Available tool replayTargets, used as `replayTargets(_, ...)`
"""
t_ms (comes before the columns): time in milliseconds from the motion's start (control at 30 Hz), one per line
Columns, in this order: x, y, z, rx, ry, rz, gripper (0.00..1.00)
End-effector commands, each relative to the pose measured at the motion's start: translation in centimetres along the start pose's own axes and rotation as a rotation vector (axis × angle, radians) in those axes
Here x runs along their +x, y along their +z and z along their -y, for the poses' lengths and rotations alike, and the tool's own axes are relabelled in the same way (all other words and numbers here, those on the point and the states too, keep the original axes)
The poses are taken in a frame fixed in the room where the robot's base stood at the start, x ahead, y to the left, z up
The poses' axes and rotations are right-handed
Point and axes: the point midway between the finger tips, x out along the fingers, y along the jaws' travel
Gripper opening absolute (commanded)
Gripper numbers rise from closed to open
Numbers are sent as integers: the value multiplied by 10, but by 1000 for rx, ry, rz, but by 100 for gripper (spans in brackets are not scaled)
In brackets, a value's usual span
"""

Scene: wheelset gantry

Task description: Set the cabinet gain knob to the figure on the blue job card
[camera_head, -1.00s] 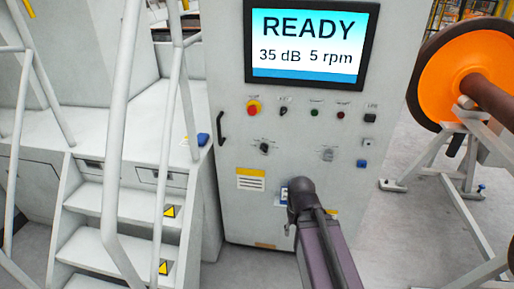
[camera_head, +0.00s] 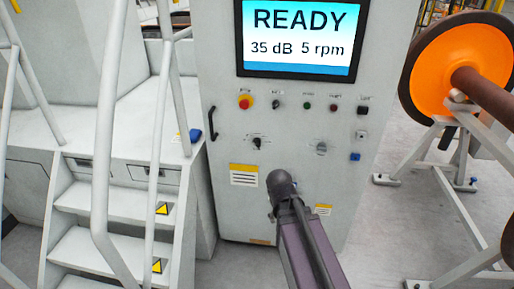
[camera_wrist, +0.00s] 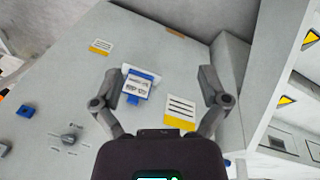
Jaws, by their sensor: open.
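My gripper (camera_wrist: 158,92) is open in the wrist view, with a blue-edged card (camera_wrist: 138,87) on the cabinet face between its fingers, nearer the left one. It looks apart from the card, and the card's print is too small to read. In the head view my arm covers most of the card. The cabinet (camera_head: 225,125) has a dark knob (camera_head: 257,143) at left and a grey knob (camera_head: 321,147) at right, below the button row. The grey knob also shows in the wrist view (camera_wrist: 68,139). Their labels are unreadable. The screen (camera_head: 300,38) reads READY, 35 dB, 5 rpm.
A red stop button (camera_head: 245,101) and several small controls sit above the knobs. A black handle (camera_head: 211,123) is on the cabinet's left edge. White stairs (camera_head: 100,205) with railings stand at left. An orange wheel (camera_head: 447,72) on a white stand is at right.

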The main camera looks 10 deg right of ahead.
Motion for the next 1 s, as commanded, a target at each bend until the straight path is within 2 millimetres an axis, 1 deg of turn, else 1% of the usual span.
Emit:
replayTargets(33,14,-13,-5,-35,51,-31,94)
replayTargets(167,29,-47,-23,-156,214,-120,94)
replayTargets(200,33,-59,-28,-202,270,-148,94)
replayTargets(300,38,-90,-40,-323,416,-214,94)
replayTargets(367,40,-108,-45,-400,504,-250,94)
replayTargets(400,40,-120,-48,-454,564,-272,94)
replayTargets(533,37,-160,-50,-637,758,-331,94)
replayTargets(667,32,-198,-43,-832,953,-373,94)
replayTargets(800,26,-236,-26,-1049,1161,-398,94)
replayTargets(900,22,-259,-9,-1194,1293,-403,94)
replayTargets(1000,18,-275,7,-1314,1400,-400,94)
